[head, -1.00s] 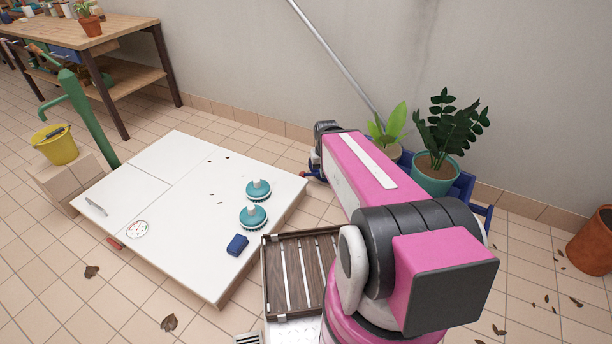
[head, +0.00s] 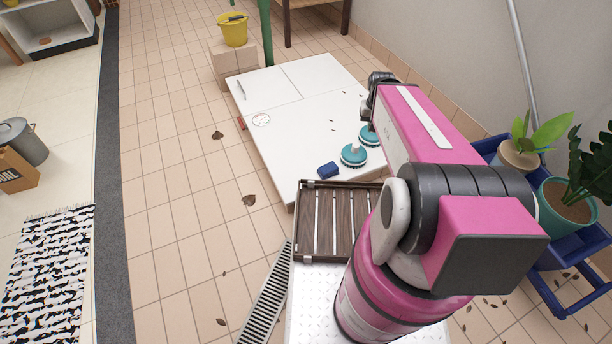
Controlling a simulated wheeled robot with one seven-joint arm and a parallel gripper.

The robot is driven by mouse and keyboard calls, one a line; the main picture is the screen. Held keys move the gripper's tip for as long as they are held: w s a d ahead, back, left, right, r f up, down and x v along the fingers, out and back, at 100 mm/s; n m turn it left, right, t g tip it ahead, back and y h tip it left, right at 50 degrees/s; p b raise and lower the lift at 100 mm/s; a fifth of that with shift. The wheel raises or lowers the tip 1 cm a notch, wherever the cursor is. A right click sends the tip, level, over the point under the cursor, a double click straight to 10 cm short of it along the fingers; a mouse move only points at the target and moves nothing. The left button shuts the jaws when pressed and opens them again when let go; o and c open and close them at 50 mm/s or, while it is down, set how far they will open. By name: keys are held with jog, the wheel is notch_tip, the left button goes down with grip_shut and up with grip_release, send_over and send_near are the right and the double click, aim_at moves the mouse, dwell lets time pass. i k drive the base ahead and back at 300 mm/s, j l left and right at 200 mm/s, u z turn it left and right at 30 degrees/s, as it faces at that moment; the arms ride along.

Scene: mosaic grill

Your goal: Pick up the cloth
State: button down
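A small dark blue piece (head: 328,170) lies on the near edge of a low white panelled surface (head: 290,130). It may be the folded cloth, but I cannot tell cloth from sponge at this size. Two teal round scrub brushes with pale knobs stand beside it, the nearer brush (head: 353,156) just to its right and the other (head: 369,136) farther back. My pink arm reaches forward on the right of the brushes. My gripper itself does not show; the arm hides whatever is beyond its dark far joint.
A slatted wooden tray (head: 335,218) sits on my base in front. A yellow bucket (head: 232,33) stands on a block at the back. Potted plants (head: 567,198) in a blue cart (head: 560,262) stand close on the right by the wall.

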aim_at(330, 170)
jog(key=u, duration=0.35)
jog(key=z, duration=0.45)
jog(key=l+z, duration=0.1)
jog(key=z, duration=0.8)
jog(key=l+z, duration=0.15)
jog(key=z, duration=0.25)
jog(key=k+j+z, duration=0.1)
jog(key=k+j, duration=0.35)
jog(key=k, duration=0.15)
jog(key=i+l+u, duration=0.1)
jog(key=l+u, duration=0.4)
jog(key=l, duration=0.15)
jog(key=j+u, duration=0.7)
jog(key=u, duration=0.25)
